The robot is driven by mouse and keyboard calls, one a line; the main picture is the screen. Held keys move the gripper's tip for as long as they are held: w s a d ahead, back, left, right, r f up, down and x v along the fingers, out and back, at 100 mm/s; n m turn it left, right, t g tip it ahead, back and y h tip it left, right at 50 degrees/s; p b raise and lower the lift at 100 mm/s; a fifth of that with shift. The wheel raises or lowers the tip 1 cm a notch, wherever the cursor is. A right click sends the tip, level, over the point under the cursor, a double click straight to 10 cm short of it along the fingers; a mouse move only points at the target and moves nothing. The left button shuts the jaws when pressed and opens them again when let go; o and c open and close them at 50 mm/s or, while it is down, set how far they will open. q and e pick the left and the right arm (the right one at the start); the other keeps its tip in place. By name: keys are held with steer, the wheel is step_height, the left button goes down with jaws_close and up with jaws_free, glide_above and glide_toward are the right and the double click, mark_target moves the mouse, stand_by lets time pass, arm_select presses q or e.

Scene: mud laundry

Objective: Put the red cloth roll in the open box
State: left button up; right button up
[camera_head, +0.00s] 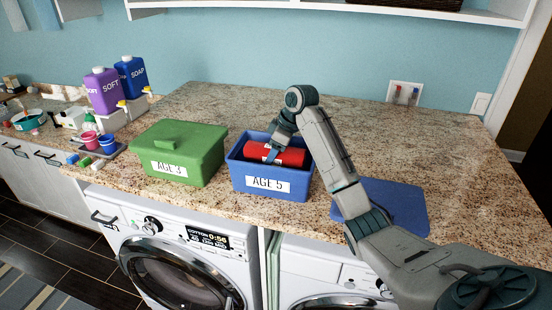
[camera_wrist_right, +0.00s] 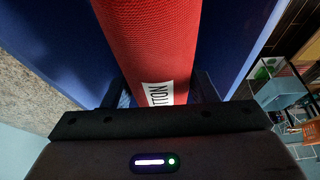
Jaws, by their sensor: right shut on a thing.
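The red cloth roll (camera_head: 275,154) is at the mouth of the open blue box (camera_head: 271,188) labelled AGE 5, with its upper side showing above the front rim. My right gripper (camera_head: 276,148) reaches down from above and is shut on the roll. In the right wrist view the red roll (camera_wrist_right: 152,50) lies between the two fingers (camera_wrist_right: 162,90), with a white label near them. Blue box walls (camera_wrist_right: 50,40) show on both sides of it. Whether the roll touches the box floor is hidden. My left gripper is not in view.
A green box (camera_head: 180,150) with its lid on, labelled AGE 3, stands just left of the blue box. A blue mat or lid (camera_head: 380,205) lies on the counter to the right. Purple and blue bottles (camera_head: 103,90) stand at the left. The counter behind (camera_head: 230,105) is clear.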

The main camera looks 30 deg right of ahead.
steer(key=shift+a+f, duration=0.2)
steer(key=shift+f, duration=1)
steer(key=shift+w+d+f, duration=0.2)
steer(key=shift+f, duration=0.05)
steer(key=o, duration=1)
steer(key=shift+s+r, duration=0.1)
steer(key=shift+s, duration=0.1)
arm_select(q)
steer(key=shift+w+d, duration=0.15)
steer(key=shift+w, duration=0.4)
